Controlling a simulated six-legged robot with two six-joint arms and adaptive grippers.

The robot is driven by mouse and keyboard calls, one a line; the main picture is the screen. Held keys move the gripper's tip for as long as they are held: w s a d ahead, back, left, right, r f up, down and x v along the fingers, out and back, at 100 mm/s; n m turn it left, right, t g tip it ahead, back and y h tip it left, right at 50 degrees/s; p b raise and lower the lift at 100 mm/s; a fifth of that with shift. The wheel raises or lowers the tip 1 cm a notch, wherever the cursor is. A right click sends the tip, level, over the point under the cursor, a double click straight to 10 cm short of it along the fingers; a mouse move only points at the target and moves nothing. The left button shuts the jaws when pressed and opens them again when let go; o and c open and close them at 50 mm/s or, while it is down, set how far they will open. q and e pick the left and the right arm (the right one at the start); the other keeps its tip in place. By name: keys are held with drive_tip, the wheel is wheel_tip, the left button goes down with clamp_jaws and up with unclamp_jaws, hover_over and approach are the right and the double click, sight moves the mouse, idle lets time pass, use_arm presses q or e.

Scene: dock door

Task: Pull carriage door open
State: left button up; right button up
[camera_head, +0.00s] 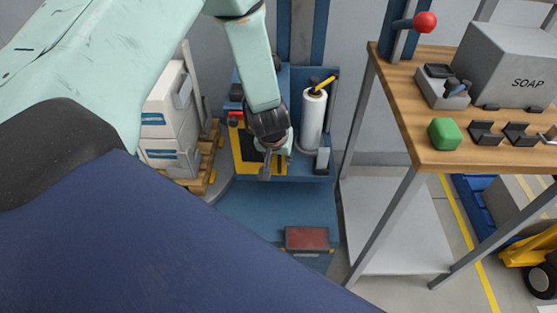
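A blue machine carriage (324,168) stands in the middle, below and ahead of me. It carries an upright white roll (314,118) with a yellow bar over its top. At its left is a black panel with a yellow border (242,146), which may be the carriage door; I cannot tell whether it is ajar. My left gripper (267,166) points down in front of this panel, left of the roll. It hides part of the panel, and I cannot tell whether it touches it or whether its fingers are open. My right gripper is out of view.
A wooden-topped bench (440,160) with a soap box (510,62), a green block (445,134) and black holders stands at right. White boxes (168,110) on a pallet stand at left. A red pad (306,238) sits on the blue base below the carriage.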

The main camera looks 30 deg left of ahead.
use_arm(q)
drive_tip(key=shift+w+f, duration=0.1)
drive_tip(key=shift+f, duration=0.2)
drive_tip(key=shift+w+d, duration=0.1)
drive_tip(key=shift+d, duration=0.1)
drive_tip(key=shift+a, duration=0.15)
drive_tip(key=shift+c, duration=0.2)
drive_tip(key=shift+c, duration=0.9)
clamp_jaws()
